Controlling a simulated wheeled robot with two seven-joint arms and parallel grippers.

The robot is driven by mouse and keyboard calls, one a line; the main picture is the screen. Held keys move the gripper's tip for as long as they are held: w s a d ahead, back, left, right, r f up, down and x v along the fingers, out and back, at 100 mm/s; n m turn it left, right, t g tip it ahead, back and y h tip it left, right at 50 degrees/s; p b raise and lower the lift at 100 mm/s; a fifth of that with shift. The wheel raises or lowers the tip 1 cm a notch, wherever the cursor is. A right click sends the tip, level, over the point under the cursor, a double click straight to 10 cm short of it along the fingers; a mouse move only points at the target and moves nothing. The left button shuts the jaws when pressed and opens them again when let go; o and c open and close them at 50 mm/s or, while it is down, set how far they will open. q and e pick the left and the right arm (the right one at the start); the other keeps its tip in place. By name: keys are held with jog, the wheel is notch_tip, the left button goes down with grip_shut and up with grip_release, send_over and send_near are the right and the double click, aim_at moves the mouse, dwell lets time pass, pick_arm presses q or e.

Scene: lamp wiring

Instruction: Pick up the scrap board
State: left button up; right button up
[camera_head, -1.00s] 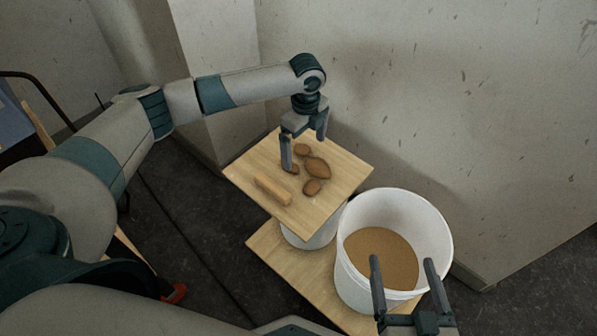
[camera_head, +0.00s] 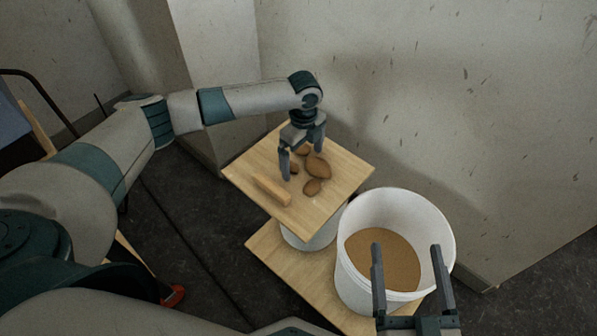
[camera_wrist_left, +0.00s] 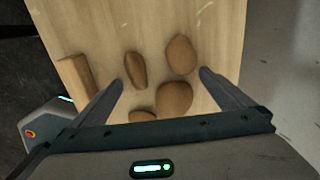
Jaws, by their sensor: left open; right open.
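A pale wooden block (camera_head: 272,190) lies near the left edge of a square wooden board (camera_head: 335,195). I cannot tell whether the block or the square board is the scrap board. Several brown lumps (camera_head: 319,168) lie on the board to the block's right. My left gripper (camera_head: 302,166) is open and points down above the lumps. In the left wrist view its fingers (camera_wrist_left: 161,78) spread over the lumps (camera_wrist_left: 181,55), with the block (camera_wrist_left: 78,75) left of the left finger. My right gripper (camera_head: 407,248) is open and empty, over the front of a white bucket (camera_head: 357,283).
The square board rests on a white round support (camera_head: 300,240), mostly hidden. The bucket holds brown granular material (camera_head: 388,262). Both stand on a lower wooden board (camera_head: 270,250). Walls (camera_head: 430,110) close in behind and to the right.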

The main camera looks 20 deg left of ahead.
aim_at(305, 160)
pick_arm(q)
jog(key=shift+c, duration=0.3)
pick_arm(e)
jog(key=shift+r, duration=0.1)
pick_arm(q)
jog(key=c, duration=1.3)
jog(key=shift+r, duration=0.4)
jog(key=r, duration=0.1)
jog(key=r+p, duration=0.1)
jog(key=r, duration=0.2)
jog(key=shift+w+d, duration=0.25)
jog(key=shift+d, duration=0.1)
jog(key=w+d+r+p, duration=0.1)
jog(key=w+d+r, duration=0.4)
jog(key=d, duration=0.4)
jog(key=shift+d+r, duration=0.3)
jog(key=shift+r, duration=0.3)
pick_arm(e)
notch_tip(305, 160, down, 8)
jog(key=s+d+g+h, duration=0.1)
jog(key=d+g, duration=0.1)
jog(key=g, duration=0.3)
jog(key=shift+h, duration=0.3)
pick_arm(q)
jog(key=shift+w, duration=0.1)
